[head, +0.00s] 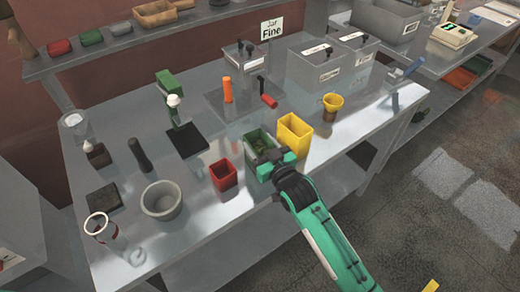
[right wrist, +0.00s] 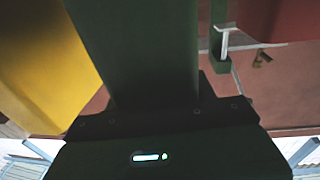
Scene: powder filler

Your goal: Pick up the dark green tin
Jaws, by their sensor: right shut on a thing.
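The dark green tin (head: 251,158) is open-topped, with green contents inside, and stands between the red tin and the yellow tin in the head view. My right gripper (head: 270,160) is at its near side and shut on it. In the right wrist view the dark green tin (right wrist: 135,50) fills the upper middle, right against the gripper (right wrist: 150,115). The gripper covers part of its near wall. I cannot tell whether its base touches the table. My left gripper is not in view.
The yellow tin (head: 294,137) is close on the right, and the red tin (head: 223,174) is close on the left. A brown jar with a yellow funnel (head: 332,102) stands further right.

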